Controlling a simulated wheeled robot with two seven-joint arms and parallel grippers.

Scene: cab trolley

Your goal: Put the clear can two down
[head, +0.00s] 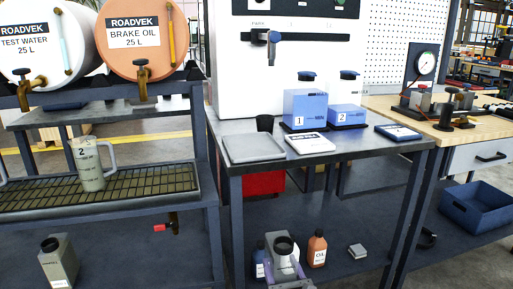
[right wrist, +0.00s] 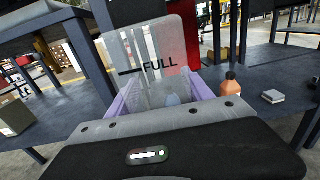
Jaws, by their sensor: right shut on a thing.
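My right gripper (right wrist: 172,98) is shut on a clear can (right wrist: 150,50), its purple fingers on either side of it. The can's wall is see-through and carries a FULL line. In the head view the held can (head: 283,244) shows its dark round mouth, in front of the lower shelf under the middle table. I cannot tell whether it touches the shelf, and no number shows on it. A similar can (head: 58,262) with a dark cap stands at the lower left. My left gripper is not in view.
An orange bottle (head: 317,248) and a small grey block (head: 357,251) stand right of the held can; a blue bottle (head: 259,262) is close on its left. A jug marked 2 (head: 88,168) is on the left grate. Blue containers 1 (head: 304,108) and 2 (head: 346,116) stand on the table.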

